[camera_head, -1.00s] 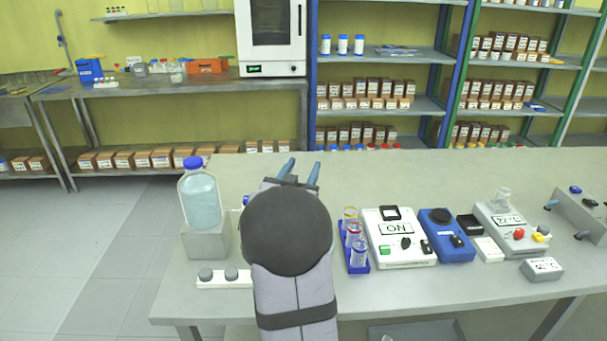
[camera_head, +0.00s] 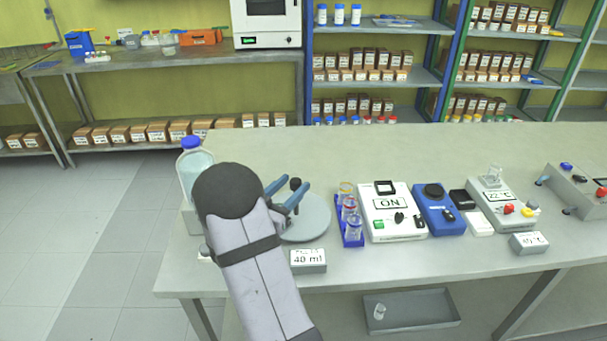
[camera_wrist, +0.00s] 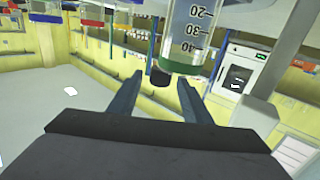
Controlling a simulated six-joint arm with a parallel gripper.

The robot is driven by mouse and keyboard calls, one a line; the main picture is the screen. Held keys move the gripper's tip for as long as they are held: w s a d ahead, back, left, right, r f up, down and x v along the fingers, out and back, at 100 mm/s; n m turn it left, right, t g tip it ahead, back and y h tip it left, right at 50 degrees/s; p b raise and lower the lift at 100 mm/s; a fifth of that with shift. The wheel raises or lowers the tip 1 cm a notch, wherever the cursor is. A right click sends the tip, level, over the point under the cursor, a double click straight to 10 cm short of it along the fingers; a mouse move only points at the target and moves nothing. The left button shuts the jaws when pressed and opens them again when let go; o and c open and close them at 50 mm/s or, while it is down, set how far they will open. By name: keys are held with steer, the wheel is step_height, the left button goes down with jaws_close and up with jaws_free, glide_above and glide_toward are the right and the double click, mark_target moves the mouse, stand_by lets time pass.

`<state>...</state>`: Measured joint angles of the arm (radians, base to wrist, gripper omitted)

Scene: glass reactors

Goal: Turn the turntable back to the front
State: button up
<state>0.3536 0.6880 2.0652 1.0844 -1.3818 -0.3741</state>
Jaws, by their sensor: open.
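The turntable (camera_head: 308,222) is a round grey disc on the bench, left of the blue tube rack. My gripper covers part of its left and back side. A small black knob (camera_head: 295,184) shows between my gripper's blue fingers above the disc; how it joins the turntable is hidden. My gripper (camera_head: 296,185) is open, with its fingers pointing to the right and back. In the wrist view, the black knob (camera_wrist: 160,77) appears between the two fingertips, with a gap to each. A clear graduated vessel (camera_wrist: 188,35) marked 20, 30, 40 rises just behind it.
A blue-capped bottle (camera_head: 190,178) stands left behind my arm. A "40 ml" display (camera_head: 308,261) sits in front of the turntable. The tube rack (camera_head: 350,232), a white "ON" device (camera_head: 392,212) and a blue device (camera_head: 436,210) stand right. The bench behind is clear.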

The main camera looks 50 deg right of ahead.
mark_target(299, 179)
steer(key=shift+w+d+p, duration=0.2)
steer(key=shift+d+p, duration=0.1)
steer(key=shift+d, duration=0.75)
steer(key=shift+w+d+p, duration=0.15)
steer(key=shift+d+p, duration=0.1)
steer(key=shift+d, duration=0.85)
steer(key=shift+w+d+p, duration=0.2)
steer(key=shift+d+p, duration=0.1)
steer(key=shift+d, duration=0.75)
steer(key=shift+c, duration=0.7)
jaws_close()
